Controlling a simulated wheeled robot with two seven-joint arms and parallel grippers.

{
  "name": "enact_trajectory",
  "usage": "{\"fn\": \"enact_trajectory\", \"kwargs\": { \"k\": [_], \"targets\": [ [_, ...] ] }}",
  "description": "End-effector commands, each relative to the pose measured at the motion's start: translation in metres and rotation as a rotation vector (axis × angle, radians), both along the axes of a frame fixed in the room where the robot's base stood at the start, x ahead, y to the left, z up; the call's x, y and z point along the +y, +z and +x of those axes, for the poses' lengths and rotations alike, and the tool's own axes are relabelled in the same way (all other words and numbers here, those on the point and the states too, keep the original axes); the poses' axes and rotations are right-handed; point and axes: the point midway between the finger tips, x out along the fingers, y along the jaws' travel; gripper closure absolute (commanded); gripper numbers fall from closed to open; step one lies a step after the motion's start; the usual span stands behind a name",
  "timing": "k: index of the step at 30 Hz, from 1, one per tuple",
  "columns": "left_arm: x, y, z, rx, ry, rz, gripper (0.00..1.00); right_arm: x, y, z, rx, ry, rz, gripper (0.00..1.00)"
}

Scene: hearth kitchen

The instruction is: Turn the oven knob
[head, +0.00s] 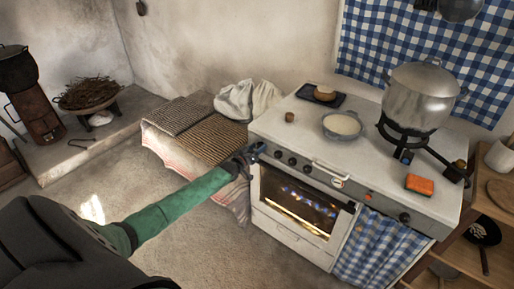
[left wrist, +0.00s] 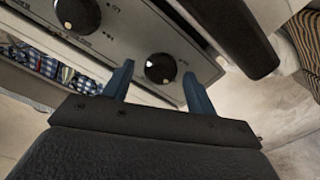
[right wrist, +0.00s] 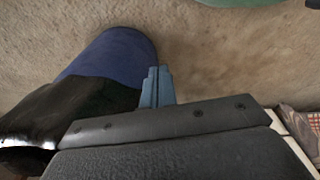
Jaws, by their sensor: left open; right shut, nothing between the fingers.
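The white oven (head: 290,215) stands right of centre in the head view, with a row of dark knobs along its front panel. The end knob (left wrist: 160,69) shows in the left wrist view, black with a pale pointer, ahead of and between my left fingertips. A second knob (left wrist: 77,14) is further left there. My left gripper (left wrist: 158,80) is open, with its blue fingers apart around the line to the end knob; I cannot tell whether they touch it. In the head view my left gripper (head: 255,153) is at the panel's left end. My right gripper (right wrist: 157,87) is shut and empty above the floor.
On the stove top are a large pot (head: 420,95), a pan of white contents (head: 343,125) and an orange sponge (head: 420,184). A white handle (head: 330,172) sticks out above the oven door. A low bench with slatted mats (head: 213,141) stands left of the oven.

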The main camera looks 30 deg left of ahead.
Motion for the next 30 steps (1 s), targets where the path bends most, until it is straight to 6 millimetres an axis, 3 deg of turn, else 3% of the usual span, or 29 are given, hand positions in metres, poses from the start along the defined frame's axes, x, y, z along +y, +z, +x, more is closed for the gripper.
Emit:
{"fn": "enact_trajectory", "kwargs": {
  "k": [12, 19, 30],
  "targets": [
    [-0.0004, -0.0008, 0.0037, 0.001, 0.000, 0.001, 0.45, -0.0022, -0.0050, -0.0035, 0.003, 0.002, -0.003, 1.00],
    [-0.0004, -0.0008, 0.0037, 0.001, 0.000, 0.001, 0.88, -0.0012, -0.0036, -0.0013, 0.001, 0.002, -0.002, 1.00],
    [-0.0001, -0.0011, 0.0036, -0.003, 0.001, 0.059, 0.88, 0.0024, -0.0031, -0.0005, 0.003, -0.001, 0.002, 1.00]
  ]
}}
